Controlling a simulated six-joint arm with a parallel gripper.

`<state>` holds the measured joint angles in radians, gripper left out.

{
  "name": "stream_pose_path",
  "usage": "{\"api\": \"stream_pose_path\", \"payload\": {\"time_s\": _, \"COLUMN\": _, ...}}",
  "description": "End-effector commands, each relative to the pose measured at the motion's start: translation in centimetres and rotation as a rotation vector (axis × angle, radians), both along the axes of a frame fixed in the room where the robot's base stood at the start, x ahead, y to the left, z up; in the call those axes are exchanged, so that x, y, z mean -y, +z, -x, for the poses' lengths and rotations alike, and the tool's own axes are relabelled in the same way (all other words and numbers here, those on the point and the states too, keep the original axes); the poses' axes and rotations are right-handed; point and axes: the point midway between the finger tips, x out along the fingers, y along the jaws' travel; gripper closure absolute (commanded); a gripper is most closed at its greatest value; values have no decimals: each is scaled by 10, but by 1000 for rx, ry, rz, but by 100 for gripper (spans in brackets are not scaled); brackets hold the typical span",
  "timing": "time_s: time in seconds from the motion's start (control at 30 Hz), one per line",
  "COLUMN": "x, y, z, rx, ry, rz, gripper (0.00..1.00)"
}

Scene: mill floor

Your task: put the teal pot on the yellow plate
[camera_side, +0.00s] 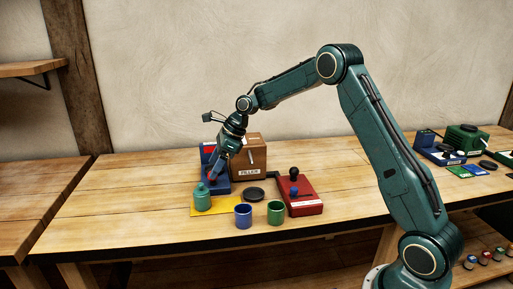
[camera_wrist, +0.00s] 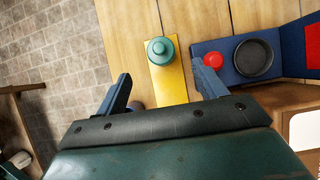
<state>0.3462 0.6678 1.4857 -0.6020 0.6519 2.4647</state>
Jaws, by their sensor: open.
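The teal pot (camera_side: 202,198), a small round lidded jar, stands upright on one end of the flat yellow plate (camera_side: 229,204) in the side view. In the wrist view the pot (camera_wrist: 160,50) is seen from above, resting on the yellow plate (camera_wrist: 169,85) near its far end. My gripper (camera_side: 212,174) is just above and behind the pot in the side view. In the wrist view its two blue fingers are spread wide and empty (camera_wrist: 161,70), with the pot beyond the gap between their tips. I see no finger touching the pot.
A blue cup (camera_side: 243,216) and a green cup (camera_side: 275,212) stand to the right at the front. A black dish (camera_side: 254,193), a red device (camera_side: 301,196) and a brown FILLER box (camera_side: 249,160) are close by. The bench left of the pot is clear.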

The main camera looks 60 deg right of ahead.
Motion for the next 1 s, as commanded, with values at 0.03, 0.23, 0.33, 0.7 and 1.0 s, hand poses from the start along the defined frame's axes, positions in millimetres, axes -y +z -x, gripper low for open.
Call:
{"api": "stream_pose_path", "payload": {"time_s": 0.03, "x": 0, "y": 0, "z": 0, "rx": 0, "ry": 0, "rz": 0, "gripper": 30}}
{"api": "stream_pose_path", "payload": {"time_s": 0.23, "x": 0, "y": 0, "z": 0, "rx": 0, "ry": 0, "rz": 0, "gripper": 30}}
{"api": "stream_pose_path", "payload": {"time_s": 0.33, "x": 0, "y": 0, "z": 0, "rx": 0, "ry": 0, "rz": 0, "gripper": 30}}
{"api": "stream_pose_path", "payload": {"time_s": 0.7, "x": -8, "y": 19, "z": 11, "rx": 39, "ry": 87, "rz": 58, "gripper": 30}}
{"api": "stream_pose_path", "payload": {"time_s": 1.0, "x": -31, "y": 75, "z": 57, "rx": 159, "ry": 394, "rz": 257, "gripper": 30}}
